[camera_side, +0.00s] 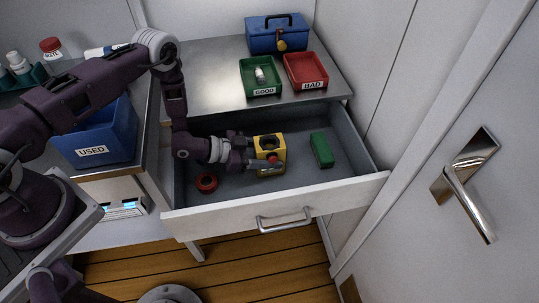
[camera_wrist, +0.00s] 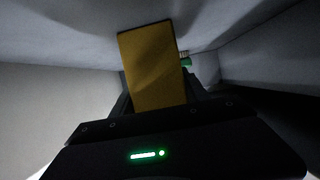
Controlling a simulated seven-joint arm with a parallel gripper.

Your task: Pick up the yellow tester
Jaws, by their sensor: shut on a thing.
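The yellow tester (camera_side: 268,143) is a yellow box with a dark face and a red part on it. It is inside the open grey drawer in the side view. My gripper (camera_side: 262,160) reaches in from the left and is shut on the tester. In the wrist view, the yellow tester (camera_wrist: 152,68) stands between my fingers, with a plain yellow face toward the camera. My fingers are mostly hidden in the dark there. I cannot tell whether the tester touches the drawer floor.
The drawer also holds a green block (camera_side: 321,150) to the right and a red ring (camera_side: 206,183) to the left. The drawer's front wall (camera_side: 290,207) stands near my gripper. On the cabinet top are a GOOD tray (camera_side: 262,91), a BAD tray (camera_side: 305,86) and a blue toolbox (camera_side: 262,36).

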